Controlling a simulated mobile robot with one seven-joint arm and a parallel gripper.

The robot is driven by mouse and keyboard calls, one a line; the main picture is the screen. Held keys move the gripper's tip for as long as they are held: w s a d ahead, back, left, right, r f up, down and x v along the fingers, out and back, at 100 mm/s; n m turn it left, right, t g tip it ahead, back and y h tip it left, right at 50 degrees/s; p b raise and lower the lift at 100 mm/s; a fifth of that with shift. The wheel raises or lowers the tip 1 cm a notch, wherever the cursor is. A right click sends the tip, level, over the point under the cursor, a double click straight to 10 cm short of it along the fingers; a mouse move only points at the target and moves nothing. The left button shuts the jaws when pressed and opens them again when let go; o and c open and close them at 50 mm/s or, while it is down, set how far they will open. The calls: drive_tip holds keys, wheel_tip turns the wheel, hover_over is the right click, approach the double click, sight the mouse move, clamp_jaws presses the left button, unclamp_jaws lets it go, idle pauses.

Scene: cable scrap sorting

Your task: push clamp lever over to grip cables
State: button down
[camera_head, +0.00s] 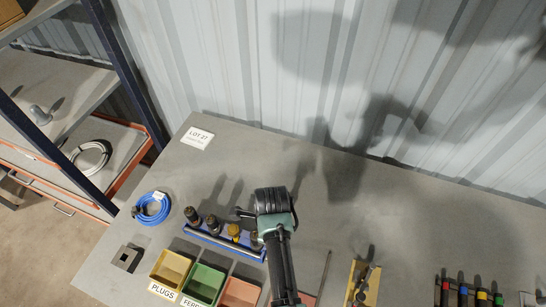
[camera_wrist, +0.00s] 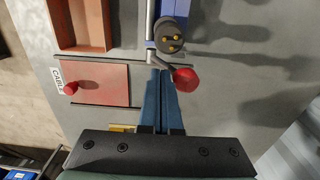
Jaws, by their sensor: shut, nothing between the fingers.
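The clamp lever shows in the wrist view as a thin metal arm ending in a red knob (camera_wrist: 185,78). It joins a grey rod (camera_wrist: 150,25) along a blue rack. A dark plug with gold pins (camera_wrist: 170,36) stands in the rack just beyond the knob. My gripper (camera_wrist: 160,74) is shut and empty, its blue fingertips just left of the knob; I cannot tell whether they touch it. In the head view the blue rack (camera_head: 216,240) holds several plugs; my arm hides the lever and the fingertips there. No cables show clearly in the clamp.
Yellow (camera_head: 172,268), green (camera_head: 205,283) and orange (camera_head: 240,291) bins stand in front of the rack. A red lid (camera_wrist: 100,82) with its own knob lies left in the wrist view. A blue cable coil (camera_head: 151,208) lies at left. The bench behind the rack is clear.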

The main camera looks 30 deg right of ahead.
drive_tip(key=shift+s+a+r+p, duration=0.15)
drive_tip(key=shift+a+r+p, duration=0.05)
drive_tip(key=shift+r+p, duration=0.35)
wheel_tip(320, 180, up, 5)
drive_tip(key=p, duration=0.5)
